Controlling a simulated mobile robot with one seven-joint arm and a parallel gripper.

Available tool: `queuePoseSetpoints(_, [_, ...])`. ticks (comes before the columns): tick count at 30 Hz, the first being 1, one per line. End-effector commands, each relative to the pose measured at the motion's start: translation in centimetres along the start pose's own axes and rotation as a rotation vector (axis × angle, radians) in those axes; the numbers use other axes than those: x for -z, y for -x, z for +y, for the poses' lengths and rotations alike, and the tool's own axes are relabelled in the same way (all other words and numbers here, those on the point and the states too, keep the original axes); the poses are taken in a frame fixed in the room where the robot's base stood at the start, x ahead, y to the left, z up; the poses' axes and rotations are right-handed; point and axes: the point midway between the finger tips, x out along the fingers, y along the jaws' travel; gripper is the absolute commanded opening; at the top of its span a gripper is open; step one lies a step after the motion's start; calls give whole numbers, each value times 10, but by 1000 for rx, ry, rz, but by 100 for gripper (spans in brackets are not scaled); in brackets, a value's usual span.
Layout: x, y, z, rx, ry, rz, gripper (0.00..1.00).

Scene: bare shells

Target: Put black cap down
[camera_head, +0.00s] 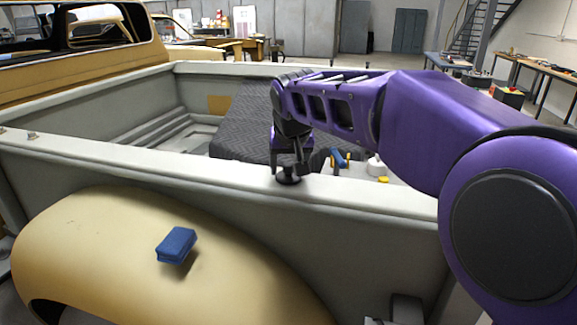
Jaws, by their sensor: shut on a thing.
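My gripper (289,168) points down over the top rail of the truck bed's side wall, at the middle of the picture. It is shut on a small dark thing that looks like the black cap (287,179). The cap is at the lower end of the fingers, against the pale rail (225,169). I cannot tell whether it touches the rail or is just above it. The fingers are small and dark, and partly hide the cap's top.
A dark quilted blanket (238,135) covers part of the bed behind the rail. A blue-handled tool (339,158) and a white item (376,166) lie right of my gripper. A blue block (176,245) rests on the tan fender (100,235). The rail to the left is clear.

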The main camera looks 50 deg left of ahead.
Motion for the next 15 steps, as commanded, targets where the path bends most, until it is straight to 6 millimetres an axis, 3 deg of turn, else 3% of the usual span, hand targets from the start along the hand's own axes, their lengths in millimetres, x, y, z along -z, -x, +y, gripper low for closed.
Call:
queuePoseSetpoints(3, [-2, -4, 0, 0, 0, 0, 14])
queuePoseSetpoints(4, [-2, -3, 0, 0, 0, 0, 72])
queuePoseSetpoints(6, [-2, -2, 0, 0, 0, 0, 84])
queuePoseSetpoints(9, [-2, -2, 0, 0, 0, 0, 96])
queuePoseSetpoints(15, [-2, -2, 0, 0, 0, 0, 96])
